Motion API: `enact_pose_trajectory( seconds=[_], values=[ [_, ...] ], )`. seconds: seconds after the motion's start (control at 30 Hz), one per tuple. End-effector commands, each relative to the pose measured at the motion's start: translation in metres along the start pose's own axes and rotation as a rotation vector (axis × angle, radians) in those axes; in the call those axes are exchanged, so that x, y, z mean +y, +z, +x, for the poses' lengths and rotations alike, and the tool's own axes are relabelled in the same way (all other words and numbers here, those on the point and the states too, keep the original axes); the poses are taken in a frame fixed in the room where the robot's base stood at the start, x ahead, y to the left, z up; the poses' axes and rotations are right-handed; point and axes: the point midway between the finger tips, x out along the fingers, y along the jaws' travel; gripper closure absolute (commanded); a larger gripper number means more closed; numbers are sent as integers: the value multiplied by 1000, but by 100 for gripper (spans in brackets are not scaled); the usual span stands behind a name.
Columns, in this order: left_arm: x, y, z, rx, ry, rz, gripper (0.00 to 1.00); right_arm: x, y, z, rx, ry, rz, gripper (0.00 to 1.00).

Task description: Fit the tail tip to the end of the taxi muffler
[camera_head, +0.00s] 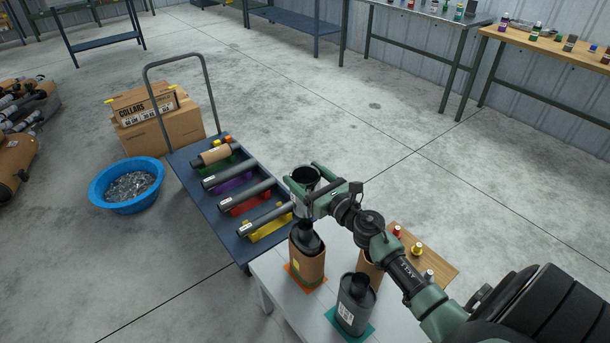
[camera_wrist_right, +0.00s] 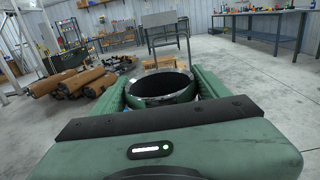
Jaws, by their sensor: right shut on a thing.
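My right gripper (camera_head: 306,193) is shut on the tail tip (camera_head: 304,174), a short, wide tube with a dark open mouth facing up. In the right wrist view the tail tip (camera_wrist_right: 160,88) sits between the two green fingers (camera_wrist_right: 160,97). In the head view they appear above a brown-wrapped muffler (camera_head: 306,265) with a black neck, upright on an orange mat. A dark grey muffler (camera_head: 354,306) with a white label stands on a green mat. Another brown muffler (camera_head: 371,271) is partly hidden by my arm. I cannot tell which is the taxi muffler. My left gripper is not in view.
The mufflers stand on a white table (camera_head: 272,277). A blue cart (camera_head: 185,171) with pipes in coloured cradles is behind it at left. A wooden board (camera_head: 440,266) with small coloured items lies at right. A blue tub (camera_head: 95,193) and boxes stand on the floor.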

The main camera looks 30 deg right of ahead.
Motion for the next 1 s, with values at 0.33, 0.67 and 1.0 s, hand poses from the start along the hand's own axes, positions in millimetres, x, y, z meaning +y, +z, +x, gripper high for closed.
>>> enact_pose_trajectory(
  seconds=[0.33,0.67,1.0],
  values=[
    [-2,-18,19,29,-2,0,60,-1,-19,1,-1,0,0,65],
    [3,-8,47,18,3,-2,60,-1,-51,1,-1,-1,-1,65],
    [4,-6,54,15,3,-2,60,0,-59,0,-2,0,-1,65]
  ],
)
